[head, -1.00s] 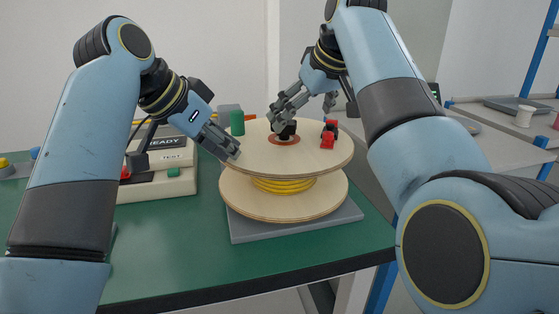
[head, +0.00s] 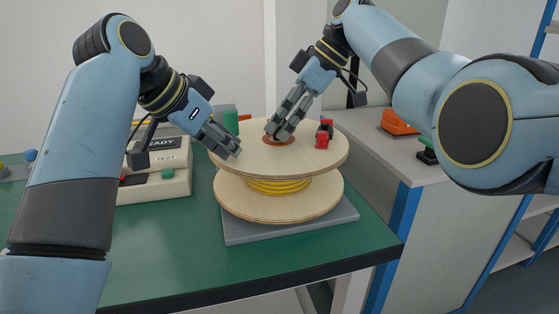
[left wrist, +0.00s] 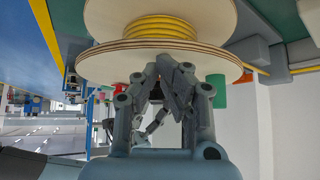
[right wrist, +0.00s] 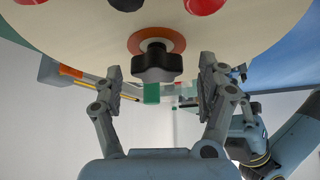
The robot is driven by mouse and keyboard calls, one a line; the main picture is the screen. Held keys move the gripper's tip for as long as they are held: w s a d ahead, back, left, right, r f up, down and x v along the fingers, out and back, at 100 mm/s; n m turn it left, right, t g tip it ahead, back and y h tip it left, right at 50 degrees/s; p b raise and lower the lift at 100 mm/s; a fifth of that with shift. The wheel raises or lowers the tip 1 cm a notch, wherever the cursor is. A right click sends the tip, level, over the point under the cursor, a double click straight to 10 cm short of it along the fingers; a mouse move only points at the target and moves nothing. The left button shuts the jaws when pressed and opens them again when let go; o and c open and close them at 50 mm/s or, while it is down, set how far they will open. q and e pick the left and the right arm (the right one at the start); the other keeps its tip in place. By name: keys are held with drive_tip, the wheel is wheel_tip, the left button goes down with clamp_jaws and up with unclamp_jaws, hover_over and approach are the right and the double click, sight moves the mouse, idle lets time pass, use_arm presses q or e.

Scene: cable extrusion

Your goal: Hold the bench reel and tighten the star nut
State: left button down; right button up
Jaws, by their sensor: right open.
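The bench reel, with two pale wooden flanges and yellow cable (head: 280,186) between them, stands on a grey plate (head: 290,228). It also shows in the left wrist view (left wrist: 165,28). My left gripper (head: 232,148) is at the left edge of the top flange (head: 310,160), its fingers drawn together over the top face. Whether it presses there is unclear. The black star nut (right wrist: 157,62) sits in an orange ring (right wrist: 158,38) at the flange's middle. My right gripper (right wrist: 161,82) is open, one finger on each side of the nut with gaps visible. In the head view it hides the nut.
A red and black part (head: 323,135) stands on the top flange, right of the nut. A green cylinder (head: 231,120) stands behind the reel. A beige tester (head: 158,170) is to the left. The green bench (head: 170,250) is clear in front.

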drive_tip(key=n+g, duration=0.2)
drive_tip(key=n, duration=0.1)
drive_tip(key=shift+w+r, duration=0.1)
drive_tip(key=shift+n, duration=0.5)
drive_tip(key=shift+f, duration=0.2)
drive_tip(key=c, duration=1.1)
